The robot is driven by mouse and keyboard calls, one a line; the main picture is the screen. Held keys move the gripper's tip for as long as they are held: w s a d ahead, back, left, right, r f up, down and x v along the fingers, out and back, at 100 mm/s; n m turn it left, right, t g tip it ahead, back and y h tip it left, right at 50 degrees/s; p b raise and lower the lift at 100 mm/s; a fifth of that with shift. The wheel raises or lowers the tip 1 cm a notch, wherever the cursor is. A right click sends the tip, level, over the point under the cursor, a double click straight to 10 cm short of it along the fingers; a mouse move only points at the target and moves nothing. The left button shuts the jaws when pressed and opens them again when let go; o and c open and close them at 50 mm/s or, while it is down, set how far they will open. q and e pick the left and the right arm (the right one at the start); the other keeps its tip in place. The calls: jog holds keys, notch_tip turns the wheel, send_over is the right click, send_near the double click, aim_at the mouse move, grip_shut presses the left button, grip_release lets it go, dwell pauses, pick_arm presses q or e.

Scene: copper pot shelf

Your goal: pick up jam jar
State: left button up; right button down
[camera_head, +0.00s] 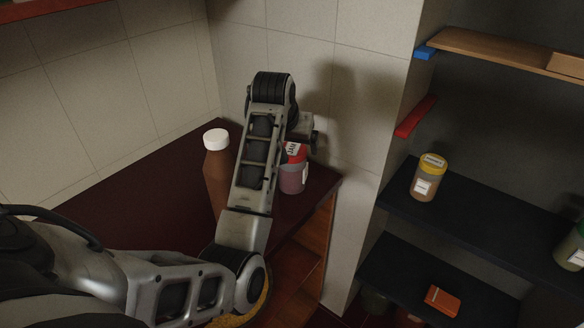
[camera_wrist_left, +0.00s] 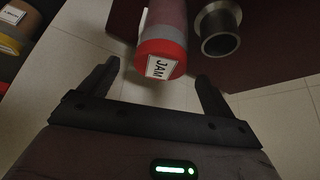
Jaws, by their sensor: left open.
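The jam jar (camera_head: 293,178) has a red lid and a pinkish body. It stands on the dark red counter near its right end, partly hidden by my left arm in the head view. My left gripper (camera_head: 304,132) is above the jar there, its fingers mostly hidden. In the left wrist view, the red lid with its JAM label (camera_wrist_left: 160,65) shows between the two spread fingers of my left gripper (camera_wrist_left: 157,77). The gripper is open and empty; I cannot tell whether a finger touches the jar. My right gripper is not in view.
A brown bottle with a white cap (camera_head: 216,160) stands left of my arm. A dark round open-ended thing (camera_wrist_left: 218,30) is beside the jar in the wrist view. A yellow-lidded jar (camera_head: 428,178) stands on the dark shelf at right. A tiled wall is behind the counter.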

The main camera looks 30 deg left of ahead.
aim_at(291, 150)
pick_arm(q)
jog(key=x, duration=0.4)
jog(key=shift+s+f+p, duration=0.1)
jog(key=shift+f+p, duration=0.2)
jog(key=shift+f, duration=0.15)
jog(key=c, duration=1.3)
jog(key=shift+r, duration=0.1)
